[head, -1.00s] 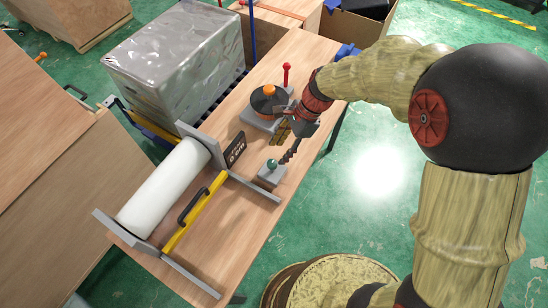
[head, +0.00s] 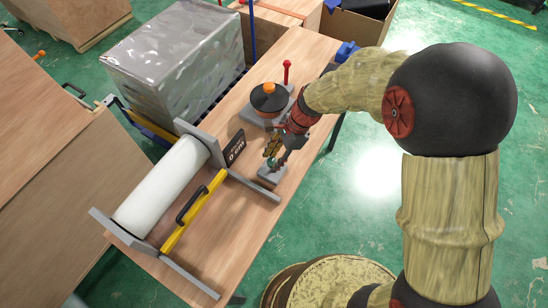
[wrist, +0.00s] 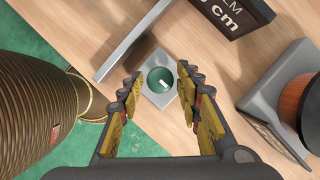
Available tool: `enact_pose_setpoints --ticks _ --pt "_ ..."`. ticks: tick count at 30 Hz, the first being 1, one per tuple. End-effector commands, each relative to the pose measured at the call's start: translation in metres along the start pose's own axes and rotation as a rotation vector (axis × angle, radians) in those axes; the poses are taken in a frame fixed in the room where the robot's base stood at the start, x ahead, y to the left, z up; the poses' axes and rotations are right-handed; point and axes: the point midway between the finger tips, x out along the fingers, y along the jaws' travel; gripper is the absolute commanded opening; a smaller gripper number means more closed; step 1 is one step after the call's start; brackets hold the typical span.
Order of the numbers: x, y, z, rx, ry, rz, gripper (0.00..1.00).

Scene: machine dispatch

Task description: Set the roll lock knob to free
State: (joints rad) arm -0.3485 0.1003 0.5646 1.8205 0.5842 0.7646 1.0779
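The roll lock knob is a small round green knob (wrist: 160,80) with a white mark, on a grey square base (wrist: 174,95). In the head view the base (head: 266,177) sits on the wooden table, near the right end of the roll's stand, and my gripper partly covers the knob. My gripper (wrist: 161,87) is open in the wrist view, with its yellow fingers apart and the knob showing between and beyond their tips. I cannot tell whether the fingers touch the knob. The white roll (head: 162,187) lies in its grey stand.
A dark display reading "0 cm" (head: 236,148) stands beside the knob. A yellow bar with a black handle (head: 195,211) lies along the roll. A dark round device with an orange top (head: 269,98) and a red-tipped lever (head: 287,72) stand farther back. The table's front right is clear.

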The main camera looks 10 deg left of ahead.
Motion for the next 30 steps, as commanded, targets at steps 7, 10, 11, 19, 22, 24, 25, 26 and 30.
enact_pose_setpoints --ticks 7,10,11,19,22,24,25,26,30 --pt "-0.0001 0.0000 -0.0001 0.000 0.000 0.000 0.19" --pt "-0.0001 0.0000 -0.0001 0.000 0.000 0.000 0.13" --pt "-0.0001 0.0001 -0.0001 0.000 0.000 0.000 0.11" --pt "-0.0001 0.0001 -0.0001 -0.001 0.000 0.001 0.01" --pt "-0.0003 0.0001 0.0000 -0.009 0.000 0.004 0.01" --pt "-0.0006 -0.0001 0.0002 -0.023 0.000 0.010 0.01" --pt "-0.0007 -0.0002 0.0002 -0.031 0.000 0.013 0.01" --pt "-0.0009 -0.0004 0.0002 -0.040 0.000 0.017 0.01" --pt "-0.0015 -0.0011 0.0008 -0.105 0.000 0.045 0.01"
